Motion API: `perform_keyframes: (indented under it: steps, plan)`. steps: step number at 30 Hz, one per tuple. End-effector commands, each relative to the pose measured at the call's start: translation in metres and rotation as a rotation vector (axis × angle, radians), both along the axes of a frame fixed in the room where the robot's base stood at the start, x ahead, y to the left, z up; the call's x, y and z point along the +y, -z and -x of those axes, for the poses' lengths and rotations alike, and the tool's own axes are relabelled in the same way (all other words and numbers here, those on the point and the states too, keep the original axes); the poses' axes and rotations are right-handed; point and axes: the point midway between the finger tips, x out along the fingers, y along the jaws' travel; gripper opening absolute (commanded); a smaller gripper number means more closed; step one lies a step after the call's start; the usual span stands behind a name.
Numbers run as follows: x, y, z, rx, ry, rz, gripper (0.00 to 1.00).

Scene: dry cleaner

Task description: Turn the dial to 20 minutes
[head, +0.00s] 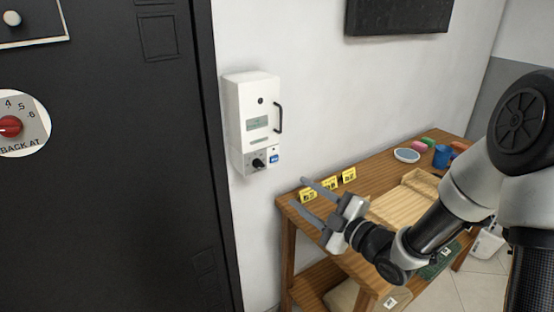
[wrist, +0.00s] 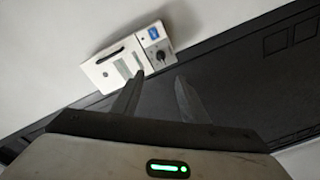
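A white wall box (head: 252,110) with a small display and a black handle hangs on the wall. Its lower part carries a black dial (head: 258,162) beside a blue label (head: 273,159). In the wrist view the box (wrist: 112,66) looks tilted, with the black dial (wrist: 160,54) just beyond my fingertips. The dial's markings are too small to read. My gripper (head: 298,192) is open and empty, below and right of the box in the head view, apart from the dial. Its two fingers also show in the wrist view (wrist: 159,76).
A wooden table (head: 292,212) stands right of the box, with yellow tags (head: 329,184), a wooden tray (head: 408,200), a dish (head: 406,155) and a blue mug (head: 441,157). A dark door (head: 120,200) at left bears a red dial (head: 10,126) marked "BACK AT".

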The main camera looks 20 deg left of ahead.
Motion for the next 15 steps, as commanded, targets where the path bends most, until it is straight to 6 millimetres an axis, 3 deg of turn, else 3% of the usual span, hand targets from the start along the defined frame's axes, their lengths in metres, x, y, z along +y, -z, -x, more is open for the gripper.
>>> perform_keyframes:
  steps: [15]
  plan:
    - [0.087, -0.001, -0.060, 0.002, -0.001, 0.001, 0.40]
